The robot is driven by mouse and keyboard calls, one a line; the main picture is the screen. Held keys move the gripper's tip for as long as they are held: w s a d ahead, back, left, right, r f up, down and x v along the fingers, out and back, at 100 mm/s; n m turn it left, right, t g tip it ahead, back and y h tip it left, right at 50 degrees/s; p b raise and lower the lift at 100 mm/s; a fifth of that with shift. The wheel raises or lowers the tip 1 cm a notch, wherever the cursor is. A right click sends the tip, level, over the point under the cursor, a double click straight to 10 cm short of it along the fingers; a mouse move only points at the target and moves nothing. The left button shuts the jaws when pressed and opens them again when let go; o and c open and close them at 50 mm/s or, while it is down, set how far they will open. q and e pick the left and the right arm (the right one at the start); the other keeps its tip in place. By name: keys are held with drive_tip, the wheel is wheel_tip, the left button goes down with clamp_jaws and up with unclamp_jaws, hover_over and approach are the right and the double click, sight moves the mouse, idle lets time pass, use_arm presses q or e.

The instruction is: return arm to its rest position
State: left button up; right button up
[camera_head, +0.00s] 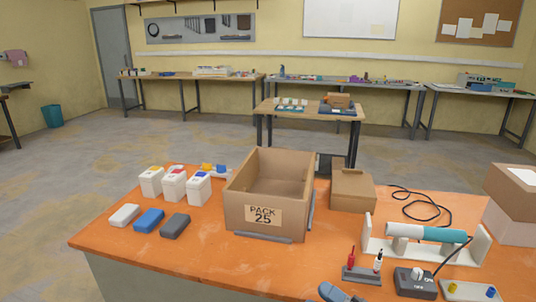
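Neither of my grippers nor arms shows in the head view.
The orange table (210,262) is clear at front left. Right of the open box are a closed carton (352,190), a black cable (424,206), a rack with a white-and-teal cylinder (444,234), a screwdriver holder (361,275) and a dark power box (414,283). Stacked boxes (512,218) stand at the right edge.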

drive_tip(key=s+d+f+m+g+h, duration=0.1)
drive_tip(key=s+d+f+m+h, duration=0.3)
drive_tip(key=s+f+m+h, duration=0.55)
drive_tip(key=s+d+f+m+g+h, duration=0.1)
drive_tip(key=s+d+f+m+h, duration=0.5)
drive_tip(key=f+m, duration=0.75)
use_arm(q)
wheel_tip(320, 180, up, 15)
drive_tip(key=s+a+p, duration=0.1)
drive_tip(key=p, duration=1.8)
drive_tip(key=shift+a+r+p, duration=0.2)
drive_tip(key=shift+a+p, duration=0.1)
drive_tip(key=shift+p, duration=0.1)
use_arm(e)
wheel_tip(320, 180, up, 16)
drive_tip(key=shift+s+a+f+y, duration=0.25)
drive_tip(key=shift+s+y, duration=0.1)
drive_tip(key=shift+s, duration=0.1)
